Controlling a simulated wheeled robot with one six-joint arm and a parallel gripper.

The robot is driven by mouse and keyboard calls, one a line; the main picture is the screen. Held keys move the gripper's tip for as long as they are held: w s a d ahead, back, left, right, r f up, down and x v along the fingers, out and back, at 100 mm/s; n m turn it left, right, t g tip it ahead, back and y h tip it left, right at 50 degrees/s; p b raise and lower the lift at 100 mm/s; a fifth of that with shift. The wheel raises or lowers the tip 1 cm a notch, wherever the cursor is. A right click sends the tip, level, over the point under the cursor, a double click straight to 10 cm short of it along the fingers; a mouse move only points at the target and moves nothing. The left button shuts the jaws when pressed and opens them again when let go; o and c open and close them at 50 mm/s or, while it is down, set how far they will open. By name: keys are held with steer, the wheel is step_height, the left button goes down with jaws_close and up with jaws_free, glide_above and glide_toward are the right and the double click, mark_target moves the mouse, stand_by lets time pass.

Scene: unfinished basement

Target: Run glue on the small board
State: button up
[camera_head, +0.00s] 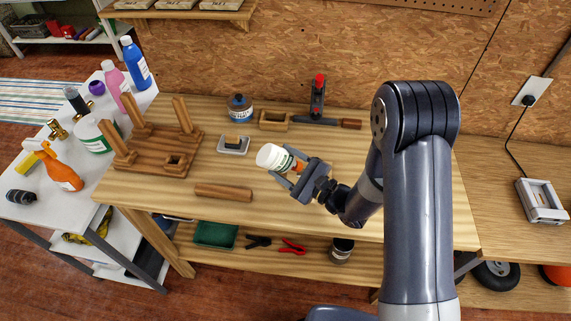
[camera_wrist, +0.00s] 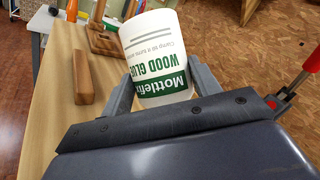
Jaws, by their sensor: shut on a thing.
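My gripper (camera_head: 294,179) is shut on a white glue bottle (camera_head: 274,158) with an orange part at the jaws. In the wrist view the glue bottle (camera_wrist: 155,62) fills the middle, tilted, with a green "WOOD GLUE" label upside down between the fingers. The gripper holds it above the workbench (camera_head: 240,210). A small plain wooden board (camera_head: 223,192) lies flat near the bench's front edge, left of and apart from the gripper. The board also shows in the wrist view (camera_wrist: 83,78), left of the bottle. No glue shows on its visible faces.
A wooden frame with upright posts (camera_head: 152,152) stands at the left of the bench.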

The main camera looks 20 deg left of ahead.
steer(key=shift+r+p, duration=3.55)
steer(key=shift+r, duration=1.6)
steer(key=shift+r+n+h+p, duration=0.15)
steer(key=shift+n+h+p, duration=0.25)
steer(key=shift+n, duration=0.3)
steer(key=n+h, duration=0.2)
steer(key=n, duration=0.1)
steer(key=shift+g, duration=0.3)
steer(key=n+h, duration=0.2)
steer(key=shift+f+n, duration=0.2)
steer(key=shift+n, duration=0.2)
